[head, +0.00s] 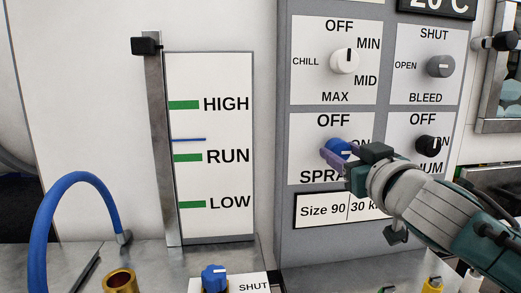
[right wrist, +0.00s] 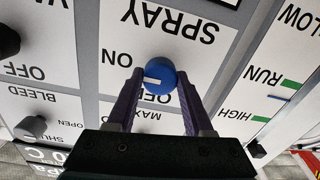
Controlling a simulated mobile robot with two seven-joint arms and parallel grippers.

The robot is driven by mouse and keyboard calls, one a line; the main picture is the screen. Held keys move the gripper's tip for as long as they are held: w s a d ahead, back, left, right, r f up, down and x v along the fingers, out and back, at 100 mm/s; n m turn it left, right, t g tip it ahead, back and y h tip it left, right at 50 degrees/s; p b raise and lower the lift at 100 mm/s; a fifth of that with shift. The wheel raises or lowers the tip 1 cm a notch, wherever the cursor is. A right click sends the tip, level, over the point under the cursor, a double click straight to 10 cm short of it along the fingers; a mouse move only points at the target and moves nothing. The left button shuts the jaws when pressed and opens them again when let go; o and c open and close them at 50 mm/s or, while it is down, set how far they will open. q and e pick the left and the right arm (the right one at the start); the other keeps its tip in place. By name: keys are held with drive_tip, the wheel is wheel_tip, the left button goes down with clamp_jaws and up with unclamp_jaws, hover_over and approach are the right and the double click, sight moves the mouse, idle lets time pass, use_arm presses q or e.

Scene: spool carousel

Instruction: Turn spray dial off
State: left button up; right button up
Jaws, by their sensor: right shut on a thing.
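The spray dial (head: 339,146) is a blue knob on the white SPRAY plate (head: 305,130), with OFF above it and ON to its right. My right gripper (head: 337,154) reaches in from the right, its purple fingers on either side of the dial and shut on it. In the right wrist view, which is upside down, the blue dial (right wrist: 161,76) sits between the two fingertips (right wrist: 160,82). Its white mark lies crosswise, towards the ON side. The gripper partly hides the SPRAY and ON lettering in the head view. My left gripper is not in view.
Close by are a white chill dial (head: 344,61) above, a grey bleed dial (head: 440,66) and a black dial (head: 429,145) to the right. A level gauge (head: 215,100) stands left. A blue hose (head: 48,205) and a blue valve knob (head: 215,276) are lower left.

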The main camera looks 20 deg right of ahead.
clamp_jaws()
drive_tip(key=shift+n, duration=0.3)
drive_tip(key=n, duration=0.3)
drive_tip(key=shift+r+n+p, duration=0.1)
drive_tip(key=shift+n+p, duration=0.2)
drive_tip(key=shift+p, duration=0.05)
drive_tip(key=n, duration=0.3)
drive_tip(key=shift+n, duration=0.3)
drive_tip(key=n+p, duration=0.1)
drive_tip(key=n, duration=0.4)
drive_tip(key=shift+a+n, duration=0.1)
drive_tip(key=shift+n, duration=2.3)
drive_tip(key=shift+g, duration=0.3)
